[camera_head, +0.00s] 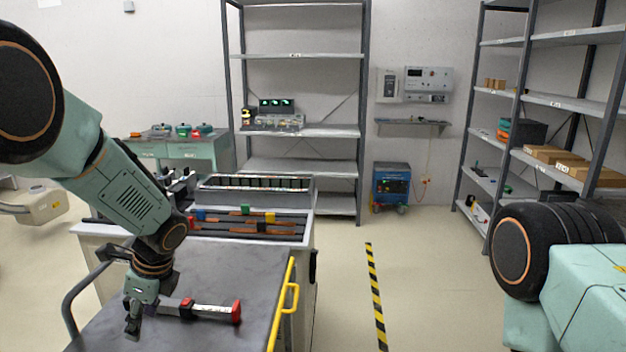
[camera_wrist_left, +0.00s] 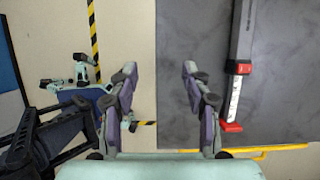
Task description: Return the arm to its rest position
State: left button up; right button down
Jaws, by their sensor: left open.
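My left arm comes in from the left in the head view, reaching down over the near grey cart top (camera_head: 230,272). My left gripper (camera_head: 138,312) is low over the cart's near left part. In the left wrist view the left gripper (camera_wrist_left: 157,70) has its two fingers spread apart with nothing between them. A grey and white bar-shaped tool with red parts (camera_head: 209,311) lies on the cart top, just right of the gripper. It also shows in the left wrist view (camera_wrist_left: 236,92), right of and apart from the fingers. My right gripper is out of sight; only upper right arm parts show.
A yellow handle (camera_head: 285,303) runs along the near cart's right edge. Behind is a white bench with a tray of coloured blocks (camera_head: 247,226). Shelving (camera_head: 297,131) stands at the back and right. The floor by the striped tape (camera_head: 376,295) is clear.

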pick_arm(q)
jog(key=s+d+f+n+h+b, duration=0.2)
jog(key=s+d+f+n, duration=0.15)
jog(key=s+f, duration=0.5)
jog(key=s+d+f+n+h+b, duration=0.15)
jog(key=s+d+f+n, duration=0.35)
jog(key=f, duration=0.7)
jog(key=s+f+n+b, duration=0.1)
jog(key=s+f+n, duration=0.1)
jog(key=s, duration=0.5)
jog(key=s+f+n+b, duration=0.1)
jog(key=s+f+n, duration=0.2)
jog(key=s, duration=0.4)
jog(key=s+d+f+n+b, duration=0.1)
jog(key=s+f+n+b, duration=0.1)
jog(key=s+n, duration=0.3)
jog(key=s+f+h, duration=0.1)
jog(key=s, duration=0.1)
jog(key=shift+s+f, duration=0.25)
jog(key=shift+s, duration=0.1)
